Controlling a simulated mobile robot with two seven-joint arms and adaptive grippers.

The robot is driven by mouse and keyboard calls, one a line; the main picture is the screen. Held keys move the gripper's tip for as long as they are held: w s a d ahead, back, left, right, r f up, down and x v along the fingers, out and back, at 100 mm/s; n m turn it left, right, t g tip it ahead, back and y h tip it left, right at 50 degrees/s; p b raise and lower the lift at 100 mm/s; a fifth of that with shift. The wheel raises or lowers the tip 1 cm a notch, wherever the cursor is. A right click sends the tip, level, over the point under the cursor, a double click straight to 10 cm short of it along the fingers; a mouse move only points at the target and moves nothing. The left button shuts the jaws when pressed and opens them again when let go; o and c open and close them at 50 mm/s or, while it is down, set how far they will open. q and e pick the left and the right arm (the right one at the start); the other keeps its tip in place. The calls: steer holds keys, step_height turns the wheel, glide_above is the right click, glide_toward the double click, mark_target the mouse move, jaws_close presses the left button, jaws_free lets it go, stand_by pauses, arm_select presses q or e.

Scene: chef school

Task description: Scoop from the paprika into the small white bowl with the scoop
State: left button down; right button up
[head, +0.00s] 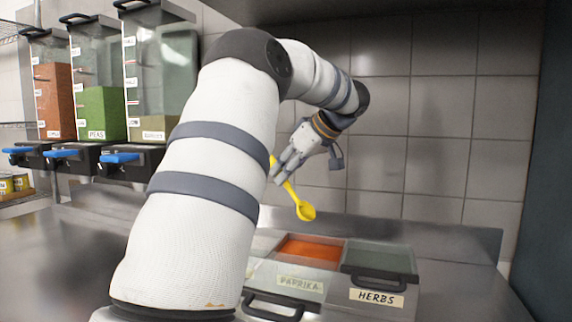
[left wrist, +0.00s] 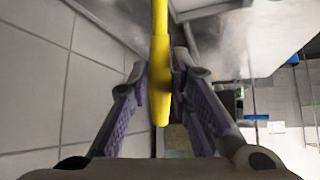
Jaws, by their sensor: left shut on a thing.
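My left gripper (head: 277,173) is shut on the yellow scoop (head: 305,210). The scoop hangs tilted, its bowl end low and to the right, above the paprika bin and apart from it. In the left wrist view the yellow handle (left wrist: 160,62) runs between the two fingers (left wrist: 160,88). The paprika (head: 310,247) is orange-red and fills an open bin labelled PAPRIKA. I cannot tell whether the scoop holds anything. The small white bowl does not show in either view. My left arm hides part of the counter. My right gripper is not in view.
A lidded HERBS bin (head: 377,260) stands right of the paprika. Another bin (head: 262,244) is partly hidden at its left. Tall dispensers (head: 97,90) with blue levers stand at the left. A tiled wall (head: 440,130) closes the back. Bare steel counter (head: 50,270) shows at left.

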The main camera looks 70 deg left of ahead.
arm_select(q)
steer(key=shift+f, duration=5)
steer(key=shift+w+d+r, duration=0.1)
steer(key=shift+d+r, duration=0.05)
steer(key=shift+r, duration=1.7)
steer(key=shift+w+d+r, duration=0.1)
steer(key=shift+d+r, duration=0.1)
steer(key=shift+r, duration=1.7)
steer(key=shift+w+d+r, duration=0.1)
steer(key=shift+d+r, duration=0.05)
steer(key=shift+r, duration=1.7)
